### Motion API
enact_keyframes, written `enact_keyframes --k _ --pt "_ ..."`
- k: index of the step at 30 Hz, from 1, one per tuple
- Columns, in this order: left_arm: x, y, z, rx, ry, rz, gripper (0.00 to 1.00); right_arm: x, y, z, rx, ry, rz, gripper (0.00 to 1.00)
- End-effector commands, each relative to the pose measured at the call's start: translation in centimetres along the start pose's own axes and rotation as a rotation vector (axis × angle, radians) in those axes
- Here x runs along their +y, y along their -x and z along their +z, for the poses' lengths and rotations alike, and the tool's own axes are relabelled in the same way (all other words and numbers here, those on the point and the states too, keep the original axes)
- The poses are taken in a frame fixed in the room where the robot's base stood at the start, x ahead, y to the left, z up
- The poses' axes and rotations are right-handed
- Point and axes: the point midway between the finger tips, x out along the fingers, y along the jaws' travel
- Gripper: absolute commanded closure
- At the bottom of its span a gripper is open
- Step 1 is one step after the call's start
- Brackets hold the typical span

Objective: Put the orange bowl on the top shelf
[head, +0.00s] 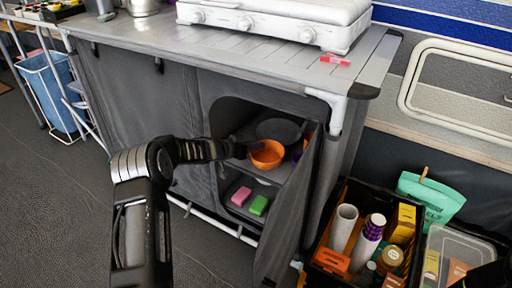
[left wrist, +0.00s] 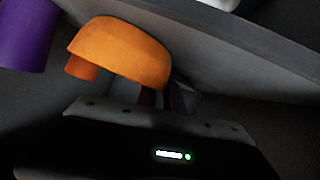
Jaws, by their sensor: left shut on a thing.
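The orange bowl (head: 267,157) is inside the open cabinet, at the level of the upper shelf (head: 270,172). My left gripper (head: 242,150) reaches into the opening from the left and is shut on the bowl's near left side. In the left wrist view the bowl (left wrist: 122,52) is tilted in the picture, just beyond my fingers (left wrist: 165,97). I cannot tell whether the bowl touches the shelf. My right gripper is not in view.
A dark round pan or plate (head: 279,130) is behind the bowl. A purple cup (left wrist: 28,32) is close by. A pink sponge (head: 240,196) and a green sponge (head: 258,205) lie below. The open cabinet door (head: 291,218) and a filled crate (head: 333,277) are at the right.

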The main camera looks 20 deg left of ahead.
Motion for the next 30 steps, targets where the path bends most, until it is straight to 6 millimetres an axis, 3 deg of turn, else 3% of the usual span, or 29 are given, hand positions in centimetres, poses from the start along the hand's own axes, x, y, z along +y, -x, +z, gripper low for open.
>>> enact_keyframes --k 2,3,11,22,30 --pt "0.0 0.0 0.0 0.0 0.001 0.0 1.0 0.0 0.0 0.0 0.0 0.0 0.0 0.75" --pt "0.0 0.0 0.1 -0.001 0.001 0.0 0.87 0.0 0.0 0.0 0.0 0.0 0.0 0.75" --pt "0.0 0.0 0.1 -0.001 0.001 0.0 0.66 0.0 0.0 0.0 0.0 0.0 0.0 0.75" --pt "0.0 0.5 -0.1 -0.001 0.002 -0.001 0.66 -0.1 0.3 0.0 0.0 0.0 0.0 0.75" --pt "0.0 4.7 -0.3 -0.002 0.002 -0.003 0.66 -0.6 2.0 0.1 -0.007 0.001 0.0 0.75"
